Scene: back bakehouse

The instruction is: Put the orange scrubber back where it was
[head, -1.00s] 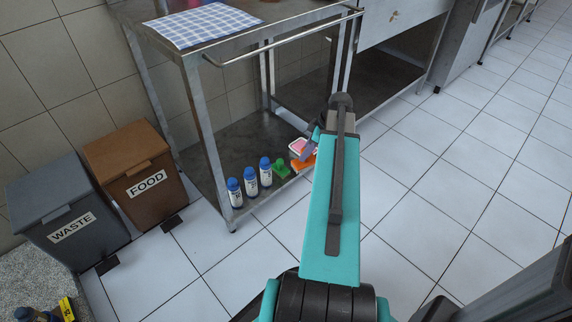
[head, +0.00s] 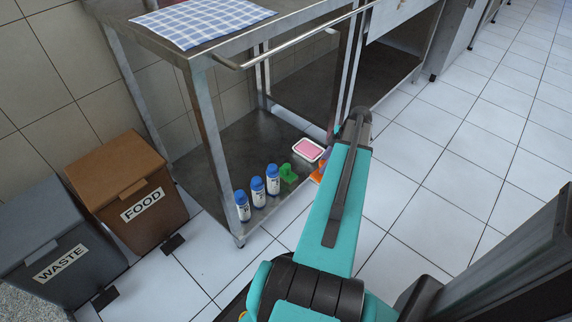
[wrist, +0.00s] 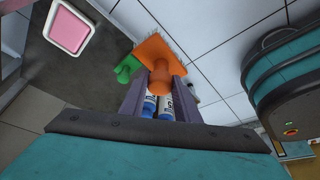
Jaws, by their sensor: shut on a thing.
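The orange scrubber (wrist: 153,52) is held in my gripper (wrist: 160,78), whose two fingers are shut on its round orange handle in the wrist view. Its flat orange block with bristles points away from my wrist. In the head view only a bit of the scrubber (head: 317,173) shows beside my arm, at the front edge of the lower steel shelf (head: 215,161); my arm hides my fingers there. A green scrubber (head: 289,173) stands on that shelf to the left of the orange one. It also shows in the wrist view (wrist: 126,69), partly behind the orange block.
A white tray with a pink inside (head: 308,149) lies behind the green scrubber. Several blue-capped bottles (head: 258,192) stand in a row to its left. A table leg (head: 212,150) rises at the shelf's front left corner. Brown FOOD (head: 130,190) and grey WASTE (head: 60,250) bins stand left.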

